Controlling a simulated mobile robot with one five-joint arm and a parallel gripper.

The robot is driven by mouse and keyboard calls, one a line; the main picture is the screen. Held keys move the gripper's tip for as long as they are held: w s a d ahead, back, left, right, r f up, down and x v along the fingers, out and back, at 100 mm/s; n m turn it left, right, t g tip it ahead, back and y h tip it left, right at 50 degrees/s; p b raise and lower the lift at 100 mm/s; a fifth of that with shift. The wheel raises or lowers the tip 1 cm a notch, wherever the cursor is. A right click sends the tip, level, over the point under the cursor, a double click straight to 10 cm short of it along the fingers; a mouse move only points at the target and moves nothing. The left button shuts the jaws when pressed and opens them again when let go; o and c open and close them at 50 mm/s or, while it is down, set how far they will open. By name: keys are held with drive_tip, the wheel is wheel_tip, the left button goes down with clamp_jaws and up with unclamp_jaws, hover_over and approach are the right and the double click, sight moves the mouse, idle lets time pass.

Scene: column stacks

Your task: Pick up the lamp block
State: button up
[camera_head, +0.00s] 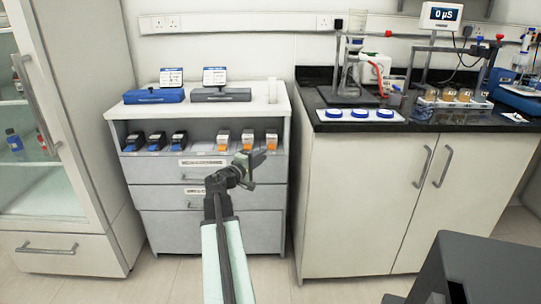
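My gripper (256,164) is at the end of my arm, in front of the open shelf of the low grey cabinet (160,222). Its fingers are small and dark, and I cannot tell whether they are apart or hold anything. The shelf holds three dark blocks with blue parts (157,141) on the left and three white-and-orange blocks (223,139) on the right. My gripper partly covers the shelf edge below the right-hand blocks. The labels are too small to read, so I cannot tell which block is the lamp block.
A blue case (154,96) and a dark grey case (221,95) with signs stand on the cabinet top, beside a white cylinder (272,91). A black counter (320,124) with lab equipment stands right. A glass-door cabinet (95,95) stands left. A dark box-like surface (485,270) fills the lower right.

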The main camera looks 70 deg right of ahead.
sight(272, 149)
drive_tip(key=shift+s+d+r, duration=0.1)
drive_tip(key=shift+d+r, duration=0.05)
drive_tip(key=shift+d, duration=0.25)
drive_tip(key=x, duration=0.7)
drive_tip(key=shift+s, duration=0.2)
drive_tip(key=shift+a, duration=0.1)
clamp_jaws()
idle(0.9)
